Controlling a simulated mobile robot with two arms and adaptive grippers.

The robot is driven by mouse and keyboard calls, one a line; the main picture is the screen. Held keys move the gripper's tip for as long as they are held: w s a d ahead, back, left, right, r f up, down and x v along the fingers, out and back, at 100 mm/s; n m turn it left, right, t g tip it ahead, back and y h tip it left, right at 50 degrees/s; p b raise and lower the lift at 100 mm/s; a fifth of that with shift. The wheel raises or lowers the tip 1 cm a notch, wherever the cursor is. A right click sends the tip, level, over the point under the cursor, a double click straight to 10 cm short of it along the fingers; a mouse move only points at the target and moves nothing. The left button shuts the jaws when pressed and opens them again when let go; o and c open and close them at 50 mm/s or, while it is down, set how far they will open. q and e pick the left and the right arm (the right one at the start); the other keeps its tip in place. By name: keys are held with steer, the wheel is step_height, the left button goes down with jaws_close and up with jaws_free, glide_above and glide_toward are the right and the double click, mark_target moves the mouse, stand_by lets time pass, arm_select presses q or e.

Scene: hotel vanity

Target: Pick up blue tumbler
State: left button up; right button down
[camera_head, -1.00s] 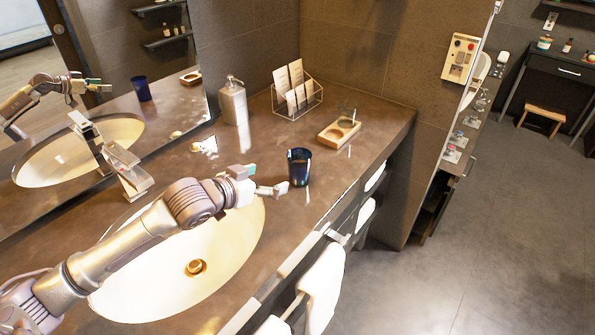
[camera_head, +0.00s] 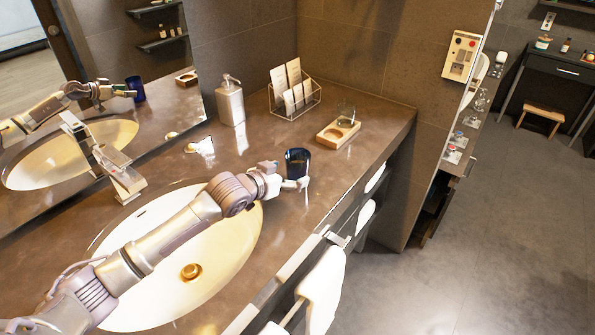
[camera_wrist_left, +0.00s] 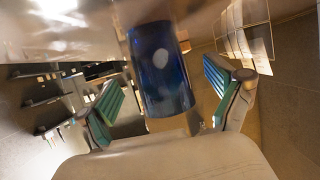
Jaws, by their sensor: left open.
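The blue tumbler (camera_head: 298,161) stands upright on the brown counter (camera_head: 255,150), to the right of the sink. My left gripper (camera_head: 293,178) is at the tumbler, its jaws open. In the left wrist view the tumbler (camera_wrist_left: 162,70) is between the two green-padded fingers (camera_wrist_left: 165,98), with a gap on each side. The fingers do not close on it. The far side of the tumbler is hidden. My right gripper is not in view.
The sink basin (camera_head: 215,255) lies under my left arm, with a faucet (camera_head: 112,170) behind it. A soap dispenser (camera_head: 230,101), a wire card holder (camera_head: 293,97) and a wooden tray (camera_head: 338,132) stand farther back. Towels (camera_head: 322,288) hang below the counter's front edge.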

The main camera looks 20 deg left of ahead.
mark_target(298, 171)
arm_select(q)
steer(key=x, duration=0.4)
steer(key=shift+w+d, duration=0.15)
steer(key=c, duration=1.5)
steer(key=shift+r, duration=0.1)
steer(key=shift+c, duration=1)
